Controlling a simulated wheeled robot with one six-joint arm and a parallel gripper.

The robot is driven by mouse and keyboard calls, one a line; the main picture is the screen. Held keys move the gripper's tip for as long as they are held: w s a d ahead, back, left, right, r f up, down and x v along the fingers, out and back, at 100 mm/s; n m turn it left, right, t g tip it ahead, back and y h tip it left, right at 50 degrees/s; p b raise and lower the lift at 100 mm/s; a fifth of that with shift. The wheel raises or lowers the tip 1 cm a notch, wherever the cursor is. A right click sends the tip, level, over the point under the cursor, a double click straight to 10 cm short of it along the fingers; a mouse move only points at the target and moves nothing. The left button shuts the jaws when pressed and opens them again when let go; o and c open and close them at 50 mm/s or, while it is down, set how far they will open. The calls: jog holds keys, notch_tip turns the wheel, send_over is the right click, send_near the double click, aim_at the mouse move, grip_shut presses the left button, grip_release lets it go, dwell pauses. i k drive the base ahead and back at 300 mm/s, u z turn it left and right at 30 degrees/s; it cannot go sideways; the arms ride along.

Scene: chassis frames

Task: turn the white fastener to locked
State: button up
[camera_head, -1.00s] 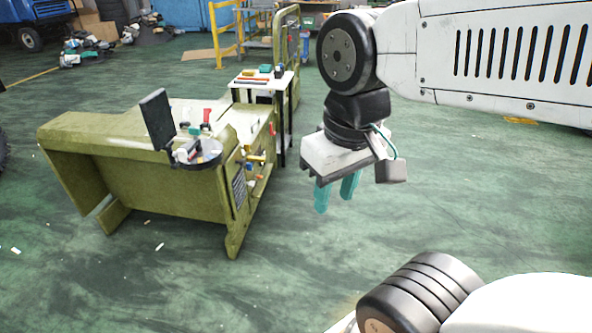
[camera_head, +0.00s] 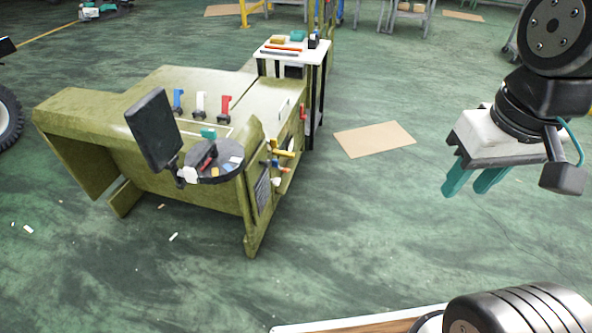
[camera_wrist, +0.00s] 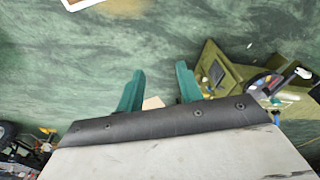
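An olive-green chassis frame (camera_head: 190,185) stands on the floor at the left in the head view. On its top a white upright fastener (camera_head: 200,103) stands between a blue one (camera_head: 178,100) and a red one (camera_head: 224,106). Small coloured handles (camera_head: 282,152) stick out of its right end, with a small whitish one (camera_head: 277,182) low among them; I cannot tell which white piece is the task's. My gripper (camera_head: 472,182) is well to the right of the frame, over bare floor. Its teal fingers (camera_wrist: 160,88) are apart and empty in the wrist view.
A round dark tray (camera_head: 222,172) with small parts and a dark upright panel (camera_head: 153,130) are at the frame's near side. A small white-topped table (camera_head: 290,52) stands behind it. Cardboard (camera_head: 375,139) lies on the floor.

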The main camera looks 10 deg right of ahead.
aim_at(276, 181)
jog(key=u, duration=0.15)
jog(key=i, duration=0.9)
jog(key=u, duration=0.3)
